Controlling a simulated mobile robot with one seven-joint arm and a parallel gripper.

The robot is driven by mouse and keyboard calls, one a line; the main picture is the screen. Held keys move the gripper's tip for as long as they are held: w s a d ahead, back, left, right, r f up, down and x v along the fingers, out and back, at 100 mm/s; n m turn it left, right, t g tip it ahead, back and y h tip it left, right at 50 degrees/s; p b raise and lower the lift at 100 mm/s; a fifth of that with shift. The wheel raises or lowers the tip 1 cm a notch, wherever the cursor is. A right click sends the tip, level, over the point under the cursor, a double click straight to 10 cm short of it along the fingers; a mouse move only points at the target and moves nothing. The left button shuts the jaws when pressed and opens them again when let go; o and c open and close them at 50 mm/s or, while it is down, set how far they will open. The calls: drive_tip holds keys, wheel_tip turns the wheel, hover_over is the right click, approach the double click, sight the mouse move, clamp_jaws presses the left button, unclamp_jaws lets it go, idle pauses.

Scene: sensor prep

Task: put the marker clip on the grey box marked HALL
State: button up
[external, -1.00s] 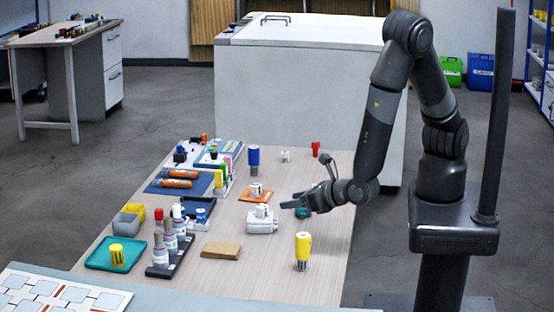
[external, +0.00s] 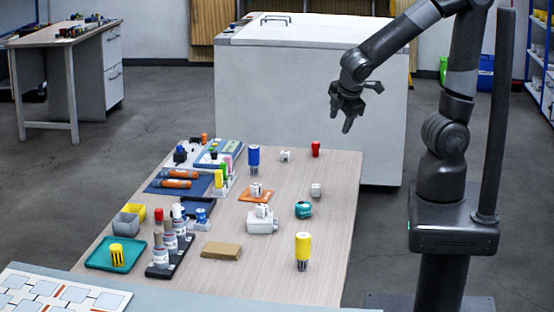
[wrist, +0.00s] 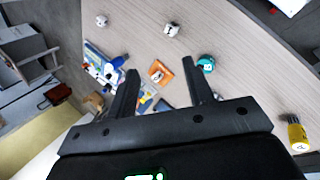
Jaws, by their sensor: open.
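My gripper (external: 347,110) is raised above the far right side of the wooden table, open and empty; its spread fingers also show in the wrist view (wrist: 160,67). A light grey box (external: 260,226) with a white piece on top stands mid-table; I cannot read HALL on it. Smaller pale blocks are a cube (external: 316,190) at the right and another (external: 285,156) farther back. I cannot tell surely which piece is the marker clip. A rounded teal piece (external: 303,210) sits right of the grey box and shows in the wrist view (wrist: 206,63).
An orange plate (external: 245,196) bears a white piece. A yellow cylinder (external: 303,247), blue cylinder (external: 254,158) and red piece (external: 315,149) stand on the table. A brown block (external: 221,251) lies in front. Trays and bottles crowd the left; the right side has bare room.

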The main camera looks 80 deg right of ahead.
drive_tip(key=s+a+r+m+t+y, duration=0.1)
drive_tip(key=s+r+m+t+y, duration=0.2)
drive_tip(key=s+r+m+y, duration=0.2)
wheel_tip(320, 180, up, 5)
drive_tip(key=s+m, duration=0.1)
drive_tip(key=m, duration=0.2)
drive_tip(key=shift+s+a+f, duration=0.15)
drive_tip(key=shift+s, duration=0.15)
